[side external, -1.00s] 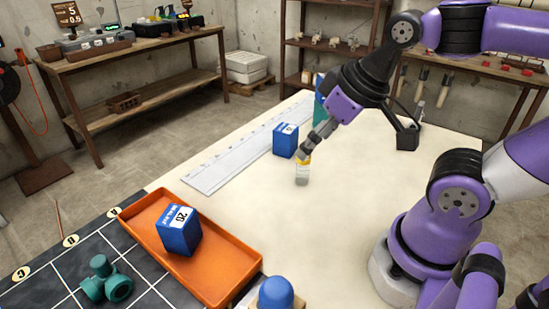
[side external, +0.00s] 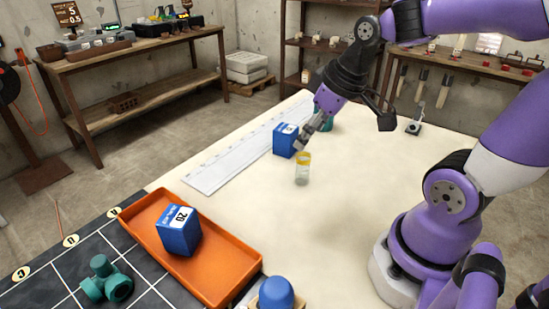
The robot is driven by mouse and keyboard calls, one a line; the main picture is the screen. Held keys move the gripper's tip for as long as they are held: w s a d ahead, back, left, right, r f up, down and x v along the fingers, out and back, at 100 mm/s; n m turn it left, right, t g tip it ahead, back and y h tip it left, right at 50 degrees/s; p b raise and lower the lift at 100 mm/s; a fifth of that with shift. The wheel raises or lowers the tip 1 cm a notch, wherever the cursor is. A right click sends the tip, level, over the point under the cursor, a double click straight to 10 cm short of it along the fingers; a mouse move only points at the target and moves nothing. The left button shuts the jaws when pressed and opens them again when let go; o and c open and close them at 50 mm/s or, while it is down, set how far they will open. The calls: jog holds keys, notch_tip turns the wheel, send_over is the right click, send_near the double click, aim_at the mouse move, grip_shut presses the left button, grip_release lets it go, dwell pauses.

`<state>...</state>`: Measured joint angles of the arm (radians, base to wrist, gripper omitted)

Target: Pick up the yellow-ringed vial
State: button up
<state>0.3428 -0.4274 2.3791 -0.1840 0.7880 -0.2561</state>
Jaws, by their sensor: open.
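The yellow-ringed vial (side external: 302,170) stands upright on the pale table top, clear-sided with a yellow band at its top. My gripper (side external: 299,148) is open, with its fingertips just above and behind the vial's rim in the picture. I cannot tell whether the fingers touch the vial. The fingers point down and to the left, in front of part of a blue box.
A blue box (side external: 283,141) stands close behind the vial, and a teal part (side external: 325,123) is behind my gripper. A long white ruler (side external: 225,165) lies to the left. An orange tray (side external: 222,270) holds another blue box (side external: 180,232). The table right of the vial is clear.

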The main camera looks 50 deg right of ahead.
send_over(306, 155)
jog(key=s, duration=0.2)
notch_tip(306, 155, down, 3)
jog(key=f, duration=0.1)
jog(key=w+f, duration=0.1)
jog(key=f, duration=0.1)
jog(key=shift+w+f+y, duration=0.25)
jog(key=shift+f+y, duration=0.05)
jog(key=shift+f, duration=0.05)
jog(key=shift+s+x, duration=0.2)
jog(key=shift+x, duration=1.35)
jog(key=shift+s+x, duration=0.2)
jog(key=shift+x, duration=1.4)
jog(key=shift+s+d+f, duration=0.1)
jog(key=shift+f, duration=0.05)
grip_shut()
